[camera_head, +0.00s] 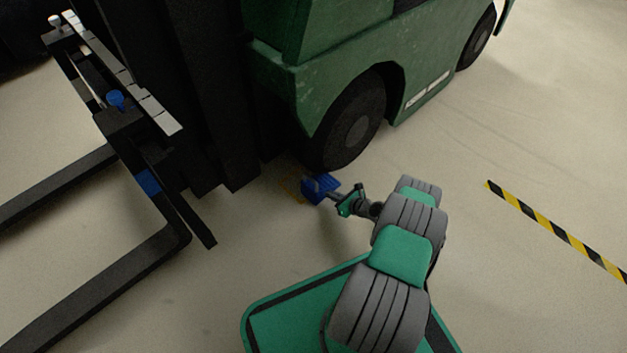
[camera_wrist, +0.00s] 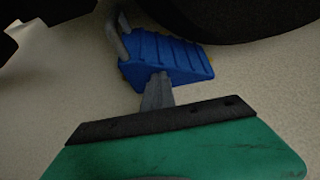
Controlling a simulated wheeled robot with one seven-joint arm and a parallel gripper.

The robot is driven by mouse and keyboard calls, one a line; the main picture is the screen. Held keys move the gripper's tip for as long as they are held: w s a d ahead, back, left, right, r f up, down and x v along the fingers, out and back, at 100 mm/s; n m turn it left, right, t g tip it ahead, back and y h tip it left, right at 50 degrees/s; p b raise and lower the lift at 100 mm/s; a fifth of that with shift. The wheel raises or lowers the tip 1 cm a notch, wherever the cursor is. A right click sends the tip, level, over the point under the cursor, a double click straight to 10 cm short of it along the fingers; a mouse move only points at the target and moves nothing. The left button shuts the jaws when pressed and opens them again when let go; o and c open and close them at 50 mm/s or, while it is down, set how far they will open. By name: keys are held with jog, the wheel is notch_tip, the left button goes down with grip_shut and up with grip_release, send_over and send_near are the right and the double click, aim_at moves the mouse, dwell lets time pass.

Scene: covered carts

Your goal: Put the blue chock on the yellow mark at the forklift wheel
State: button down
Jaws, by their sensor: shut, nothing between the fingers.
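The blue chock (camera_head: 322,187) sits on the floor by the front wheel (camera_head: 352,122) of the green forklift. Its ridged sloping face and a grey loop at one end show in the wrist view (camera_wrist: 172,60). The yellow mark (camera_head: 291,187) shows on the floor at the chock's left; the chock appears to cover part of it. My gripper (camera_head: 338,196) is shut and empty, with its fingertips (camera_wrist: 158,84) right at the near side of the chock. Whether they touch it I cannot tell. The wheel's dark tyre (camera_wrist: 235,18) is close behind the chock.
The forklift's black mast (camera_head: 215,90) and forks (camera_head: 120,262) stand to the left of the chock. A black-and-yellow floor stripe (camera_head: 555,230) runs at the right. The floor between the stripe and my arm is clear.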

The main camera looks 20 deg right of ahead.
aim_at(322, 186)
jog(key=shift+w+a, duration=0.4)
jog(key=shift+w, duration=0.7)
jog(key=shift+w+a, duration=0.4)
jog(key=shift+w, duration=0.7)
jog(key=shift+w+a, duration=0.4)
jog(key=shift+w, duration=0.7)
jog(key=s+d, duration=0.1)
jog(key=s, duration=0.4)
jog(key=s+d+r+p, duration=0.1)
jog(key=s+d, duration=0.1)
jog(key=s, duration=0.3)
jog(key=s+d+r+p, duration=0.1)
jog(key=s+d, duration=0.1)
jog(key=s, duration=0.3)
jog(key=shift+s+d, duration=0.1)
jog(key=shift+d, duration=0.1)
